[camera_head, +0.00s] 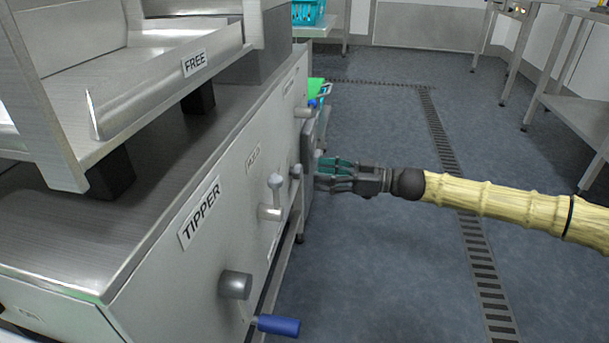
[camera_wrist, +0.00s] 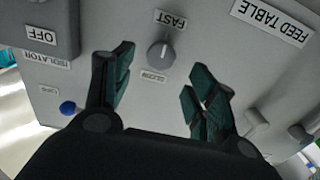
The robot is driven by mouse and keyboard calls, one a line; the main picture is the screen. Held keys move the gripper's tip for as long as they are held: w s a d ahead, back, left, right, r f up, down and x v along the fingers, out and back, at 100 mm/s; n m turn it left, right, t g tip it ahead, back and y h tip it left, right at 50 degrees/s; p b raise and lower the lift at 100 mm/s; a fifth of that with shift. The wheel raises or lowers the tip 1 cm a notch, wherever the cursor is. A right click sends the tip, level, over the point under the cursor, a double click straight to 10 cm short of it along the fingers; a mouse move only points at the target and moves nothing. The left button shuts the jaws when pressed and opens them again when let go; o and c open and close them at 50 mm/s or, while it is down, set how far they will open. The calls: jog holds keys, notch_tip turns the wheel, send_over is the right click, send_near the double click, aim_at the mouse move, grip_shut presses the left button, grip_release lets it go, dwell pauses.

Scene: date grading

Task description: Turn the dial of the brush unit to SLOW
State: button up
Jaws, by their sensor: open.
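In the wrist view a round grey dial (camera_wrist: 161,55) sits on a grey panel, with a FAST label (camera_wrist: 170,18) above it and a small label, seemingly SLOW, (camera_wrist: 153,77) below. A pale mark on the dial points up toward FAST. My gripper (camera_wrist: 160,72) is open, its green-padded fingers to the left and right of the dial, with visible gaps to it. Whether the fingertips reach its depth I cannot tell. In the head view my gripper (camera_head: 319,172) is at the far end of the machine's side; the dial cannot be made out there.
The wrist view shows a FEED TABLE label (camera_wrist: 270,20), a grey OFF switch (camera_wrist: 48,30), a blue knob (camera_wrist: 68,108) and a lever (camera_wrist: 255,122). In the head view, the TIPPER panel (camera_head: 200,212) has a blue handle (camera_head: 278,325) jutting out.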

aim_at(302, 171)
jog(key=shift+w+a+b, duration=0.15)
jog(key=shift+a+b, duration=0.15)
jog(key=shift+a, duration=0.65)
jog(key=shift+w+a+b, duration=0.2)
jog(key=shift+a+b, duration=0.05)
jog(key=shift+a, duration=0.65)
jog(key=shift+w+a+b, duration=0.15)
jog(key=shift+a+b, duration=0.15)
jog(key=shift+a, duration=0.65)
jog(key=c, duration=1)
